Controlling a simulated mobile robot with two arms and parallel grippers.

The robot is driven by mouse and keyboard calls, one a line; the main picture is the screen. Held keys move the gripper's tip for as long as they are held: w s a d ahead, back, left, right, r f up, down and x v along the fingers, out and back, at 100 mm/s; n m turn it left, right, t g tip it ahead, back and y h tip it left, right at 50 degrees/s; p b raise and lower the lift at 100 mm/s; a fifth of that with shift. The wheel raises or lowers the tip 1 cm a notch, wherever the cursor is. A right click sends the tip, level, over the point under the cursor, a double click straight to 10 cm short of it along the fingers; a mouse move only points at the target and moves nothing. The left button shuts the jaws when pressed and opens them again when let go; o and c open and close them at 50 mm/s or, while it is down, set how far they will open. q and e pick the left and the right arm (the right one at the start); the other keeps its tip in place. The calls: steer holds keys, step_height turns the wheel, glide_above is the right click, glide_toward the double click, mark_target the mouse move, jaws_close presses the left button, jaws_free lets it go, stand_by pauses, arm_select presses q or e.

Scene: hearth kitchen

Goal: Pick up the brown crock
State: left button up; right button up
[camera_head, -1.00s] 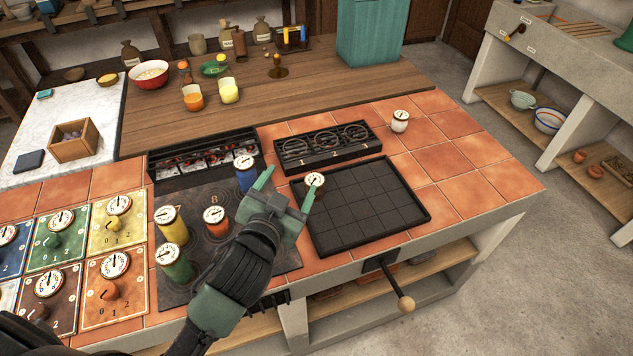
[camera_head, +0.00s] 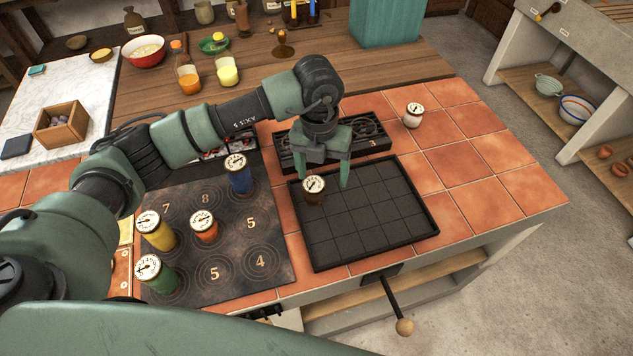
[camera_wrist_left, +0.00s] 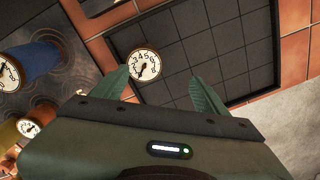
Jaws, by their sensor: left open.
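The brown crock (camera_head: 315,197) has a white dial on its lid. It stands upright in the back left corner of the black gridded tray (camera_head: 372,250). My left gripper (camera_head: 321,182) is open and points down over that corner, one finger on each side of the crock in the head view. In the left wrist view the crock's dial (camera_wrist_left: 145,65) shows between the open fingers (camera_wrist_left: 160,77), nearer the left finger. I cannot tell how far the fingertips are above the tray. My right gripper is not in view.
Blue (camera_head: 239,180), orange (camera_head: 204,230), yellow (camera_head: 158,236) and green (camera_head: 158,277) crocks stand on the dark hob (camera_head: 230,285) to the left. A white crock (camera_head: 413,120) stands on the tiles behind the tray. A black numbered rack (camera_head: 285,160) lies behind the gripper.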

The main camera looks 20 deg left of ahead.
mark_target(313, 184)
arm_select(q)
steer(key=shift+w+a+f+y, duration=0.15)
steer(key=shift+a+y, duration=0.15)
steer(key=shift+a, duration=0.4)
steer(key=shift+a+f, duration=0.1)
steer(key=shift+f, duration=0.2)
steer(key=shift+f+p, duration=0.55)
steer(key=shift+f, duration=0.35)
steer(key=f, duration=0.1)
steer(key=f+p, duration=0.1)
steer(key=f, duration=0.1)
steer(key=shift+a+f, duration=0.3)
steer(key=shift+f, duration=0.55)
steer(key=c, duration=1.5)
jaws_close()
steer(key=shift+r, duration=0.15)
